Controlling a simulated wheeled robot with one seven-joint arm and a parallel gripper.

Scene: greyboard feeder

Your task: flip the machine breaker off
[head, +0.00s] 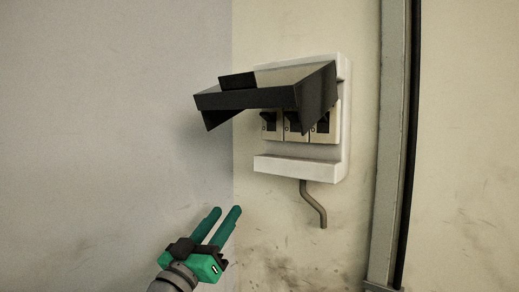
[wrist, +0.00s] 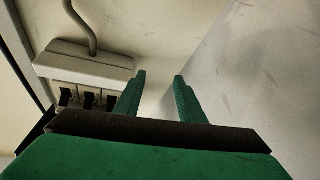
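The breaker box (head: 300,165) is a white wall unit with its dark cover (head: 250,98) swung up. Below the cover are three pale breakers with dark levers: left (head: 270,123), middle (head: 294,126) and right (head: 322,126), its top partly hidden by the cover. I cannot tell which one is the machine breaker. In the wrist view the box (wrist: 85,62) appears upside down at left, its dark levers (wrist: 88,99) partly behind my gripper. My green gripper (head: 226,210) is open and empty, below and left of the box, touching nothing. Its parted fingers also show in the wrist view (wrist: 160,76).
A bent grey conduit (head: 315,205) comes out of the box's underside. A grey vertical post (head: 390,150) with a dark edge stands right of the box. A grey wall (head: 110,100) meets the beige wall left of the box. The space around my gripper is clear.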

